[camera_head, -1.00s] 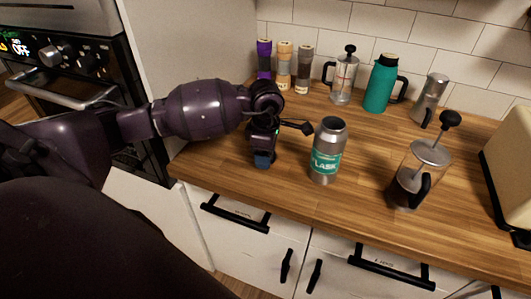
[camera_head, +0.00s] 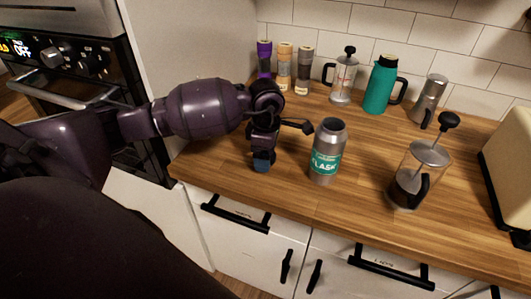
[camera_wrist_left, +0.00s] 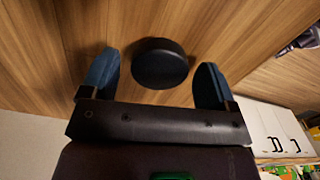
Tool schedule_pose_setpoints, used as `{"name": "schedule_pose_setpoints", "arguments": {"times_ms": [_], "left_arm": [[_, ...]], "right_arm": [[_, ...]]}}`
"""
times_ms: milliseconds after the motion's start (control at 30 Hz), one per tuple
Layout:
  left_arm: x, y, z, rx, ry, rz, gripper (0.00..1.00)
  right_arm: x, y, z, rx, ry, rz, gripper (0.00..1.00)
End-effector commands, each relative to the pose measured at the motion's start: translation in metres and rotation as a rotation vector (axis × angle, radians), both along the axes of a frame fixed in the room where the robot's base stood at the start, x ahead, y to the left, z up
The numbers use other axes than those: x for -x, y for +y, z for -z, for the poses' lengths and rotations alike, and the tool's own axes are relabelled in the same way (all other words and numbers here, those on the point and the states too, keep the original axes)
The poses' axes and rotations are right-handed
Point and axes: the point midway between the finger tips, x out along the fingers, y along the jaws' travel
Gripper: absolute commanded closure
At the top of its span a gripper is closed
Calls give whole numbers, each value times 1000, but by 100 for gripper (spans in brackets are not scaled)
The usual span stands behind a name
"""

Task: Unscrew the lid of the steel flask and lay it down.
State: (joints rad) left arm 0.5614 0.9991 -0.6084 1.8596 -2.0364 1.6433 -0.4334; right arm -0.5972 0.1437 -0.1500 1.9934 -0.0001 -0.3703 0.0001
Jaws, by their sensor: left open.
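The steel flask (camera_head: 328,151) stands upright on the wooden worktop in the head view, with a teal label band. Its top looks dark and shows no black lid on it. A round black lid (camera_wrist_left: 159,63) lies on the wood in the left wrist view. My left gripper (camera_wrist_left: 155,82) is open, with its two blue fingers on either side of the lid and a gap at each side. In the head view my left gripper (camera_head: 262,160) is low over the worktop, to the left of the flask, and the lid is hidden there. My right gripper is not in view.
A glass French press (camera_head: 410,180) stands right of the flask, near a cream appliance (camera_head: 510,165). At the back are a teal jug (camera_head: 381,85), a smaller press (camera_head: 343,78), a steel pot (camera_head: 430,98) and several spice grinders (camera_head: 284,68). The worktop's front edge is close to my gripper.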

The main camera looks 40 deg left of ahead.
Motion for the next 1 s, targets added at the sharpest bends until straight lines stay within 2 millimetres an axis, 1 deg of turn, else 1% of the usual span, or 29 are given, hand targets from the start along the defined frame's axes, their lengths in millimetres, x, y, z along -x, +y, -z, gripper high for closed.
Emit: {"name": "schedule_pose_setpoints", "arguments": {"times_ms": [33, 300, 500, 600, 700, 1000], "left_arm": [[-1, 1, -13, -2, -7, 0, 19], [-1, 0, -67, -1, -10, 1, 19], [-1, 0, -98, -1, -5, 1, 19], [-1, 0, -108, -1, -5, 0, 19], [0, 0, -114, -1, -3, 0, 19], [0, 0, -116, -1, -2, 0, 19]], "right_arm": [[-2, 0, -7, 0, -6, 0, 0], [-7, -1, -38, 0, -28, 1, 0], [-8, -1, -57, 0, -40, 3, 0], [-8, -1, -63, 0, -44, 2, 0], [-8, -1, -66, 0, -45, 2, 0], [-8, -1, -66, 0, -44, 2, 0]]}}
